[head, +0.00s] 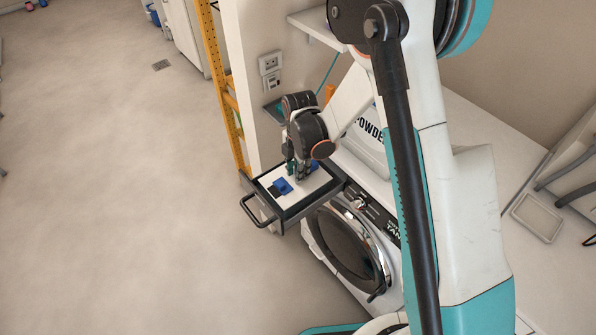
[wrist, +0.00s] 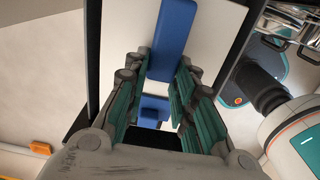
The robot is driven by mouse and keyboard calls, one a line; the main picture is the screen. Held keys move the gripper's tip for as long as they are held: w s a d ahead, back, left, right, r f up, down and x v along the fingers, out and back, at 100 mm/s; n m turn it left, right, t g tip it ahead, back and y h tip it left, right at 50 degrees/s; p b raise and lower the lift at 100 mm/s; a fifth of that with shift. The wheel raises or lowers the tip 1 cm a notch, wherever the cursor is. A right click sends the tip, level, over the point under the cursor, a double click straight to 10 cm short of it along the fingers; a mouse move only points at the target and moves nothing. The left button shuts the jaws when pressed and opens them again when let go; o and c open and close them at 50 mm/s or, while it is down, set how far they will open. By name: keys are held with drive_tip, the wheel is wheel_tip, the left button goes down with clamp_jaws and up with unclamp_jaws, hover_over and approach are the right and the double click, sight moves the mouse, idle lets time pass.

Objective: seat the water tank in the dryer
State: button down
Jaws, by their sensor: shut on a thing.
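A white slab with blue parts, which I take to be the water tank (head: 296,193), lies in a dark-rimmed tray (head: 291,218) with a bar handle. My gripper (head: 301,176) points down over it, shut on its blue middle part. The fingertips and exact contact are partly hidden. In the wrist view the green-padded fingers (wrist: 158,112) stand either side of a blue strip (wrist: 174,40) on the white surface. The dryer (head: 352,245), with a round dark door and a panel partly reading "TAN", stands right of the tray. Its tank opening cannot be made out.
A yellow ladder (head: 214,75) and a wall post with sockets (head: 270,63) stand behind the tray. The floor (head: 110,200) to the left is clear.

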drive_tip(key=shift+f, duration=0.1)
drive_tip(key=c, duration=1.3)
unclamp_jaws()
drive_tip(key=shift+c, duration=0.2)
